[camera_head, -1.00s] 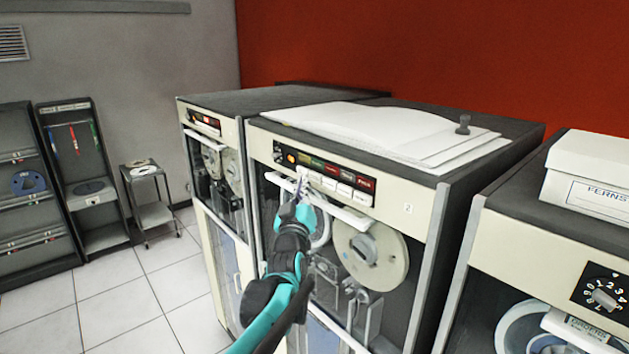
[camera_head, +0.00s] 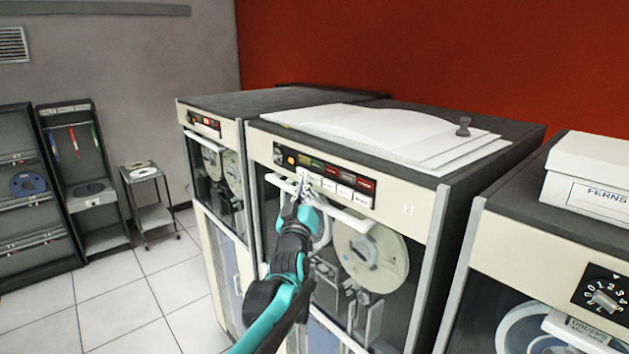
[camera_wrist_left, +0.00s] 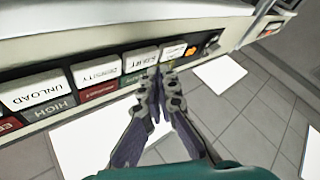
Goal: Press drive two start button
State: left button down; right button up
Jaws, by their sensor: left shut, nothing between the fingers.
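The middle tape drive (camera_head: 408,209), marked with a small number that looks like 2, has a dark control strip with a row of coloured labels above a row of white buttons. My left gripper (camera_head: 304,183) is shut and empty, its tips at the left part of the white row and covering some of it. In the left wrist view, the shut fingertips (camera_wrist_left: 157,76) are at the edge of the white button that reads START (camera_wrist_left: 139,62). I cannot tell whether they touch it. DENSITY (camera_wrist_left: 95,74) and UNLOAD (camera_wrist_left: 33,91) buttons lie to its left. My right gripper is out of view.
A white door handle bar (camera_head: 345,217) crosses just below the buttons, close to my gripper. Another drive (camera_head: 213,150) stands to the left. A cabinet with a numbered dial (camera_head: 603,297) and a white box (camera_head: 590,180) are at the right. Paper sheets (camera_head: 370,128) lie on top.

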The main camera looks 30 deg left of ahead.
pick_arm(q)
jog(key=shift+w, duration=0.1)
dwell(0.5)
jog(key=shift+w+d, duration=0.2)
jog(key=shift+w, duration=0.15)
jog(key=shift+w+d, duration=0.2)
jog(key=shift+w, duration=0.3)
dwell(1.0)
jog(key=shift+s, duration=0.1)
jog(key=shift+s+a, duration=0.4)
jog(key=shift+s, duration=0.45)
jog(key=s, duration=0.1)
jog(key=s+a, duration=0.1)
jog(key=s, duration=0.1)
jog(key=s+a, duration=0.1)
jog(key=shift+s, duration=0.25)
